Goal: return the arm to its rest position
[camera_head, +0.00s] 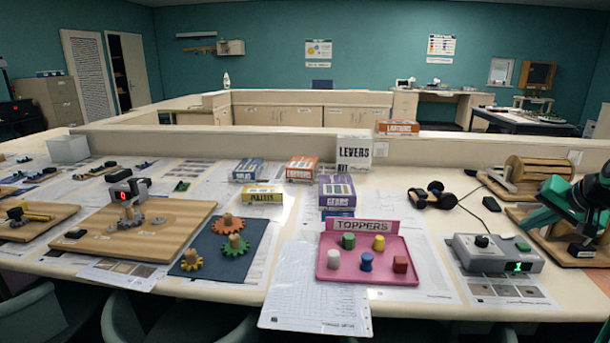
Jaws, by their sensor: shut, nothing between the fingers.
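My arm comes in at the right edge of the head view, dark with teal parts. My gripper (537,219) is at its end, over the right end of the table, in front of the wooden drum device. Its fingers are shut with nothing held. The rest of the arm is cut off by the frame edge. The grey box with a green lit digit (497,254) stands on the table to the lower left of the gripper, apart from it.
A wooden device with a drum (540,170) is close behind the arm. Black headphones (433,195) lie to its left. A pink TOPPERS tray (408,278) with several coloured pieces is mid-table. Small boxes and a LEVERS box (354,152) stand by the low divider (240,140).

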